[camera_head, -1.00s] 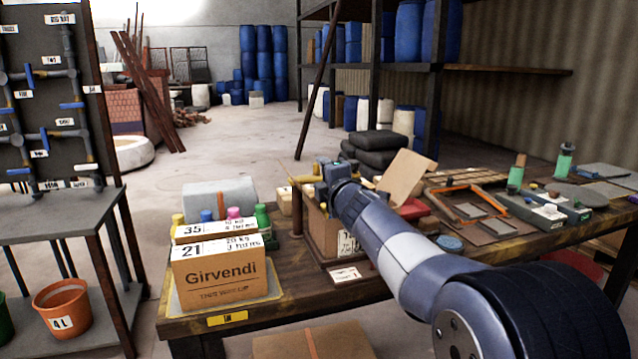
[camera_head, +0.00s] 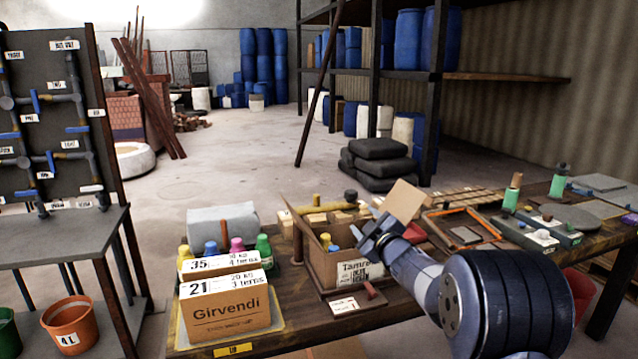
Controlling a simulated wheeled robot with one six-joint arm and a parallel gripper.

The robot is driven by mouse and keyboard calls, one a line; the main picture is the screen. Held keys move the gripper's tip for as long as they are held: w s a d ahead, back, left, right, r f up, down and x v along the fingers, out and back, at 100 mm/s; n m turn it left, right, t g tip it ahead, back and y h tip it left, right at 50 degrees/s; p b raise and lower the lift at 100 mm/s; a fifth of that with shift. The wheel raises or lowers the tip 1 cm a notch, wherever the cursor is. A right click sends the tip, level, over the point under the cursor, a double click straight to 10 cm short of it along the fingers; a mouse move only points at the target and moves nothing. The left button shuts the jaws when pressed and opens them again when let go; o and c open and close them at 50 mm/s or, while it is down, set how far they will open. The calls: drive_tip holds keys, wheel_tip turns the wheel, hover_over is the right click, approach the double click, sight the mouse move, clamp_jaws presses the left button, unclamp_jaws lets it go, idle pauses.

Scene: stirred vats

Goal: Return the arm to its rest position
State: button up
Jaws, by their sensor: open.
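My arm (camera_head: 430,280) reaches in from the lower right over the wooden workbench (camera_head: 400,318). The dark base of the arm hides part of the bench's front right.
A "Girvendi" carton (camera_head: 232,312) with bottles behind it stands at the bench's left. An orange tray (camera_head: 462,232), a tilted brown board (camera_head: 403,200) and green bottles (camera_head: 512,192) are to the right. A pipe panel (camera_head: 50,115) stands far left. Open floor lies behind.

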drive_tip(key=shift+w+d+f+m+p, duration=0.25)
drive_tip(key=shift+d+f+m+p, duration=0.55)
drive_tip(key=shift+f+m, duration=0.3)
drive_tip(key=shift+w+d+f+m+p, duration=0.25)
drive_tip(key=shift+d+f+m+p, duration=0.5)
drive_tip(key=shift+f+m, duration=0.35)
drive_tip(key=shift+s+a+r, duration=0.1)
drive_tip(key=shift+a, duration=0.05)
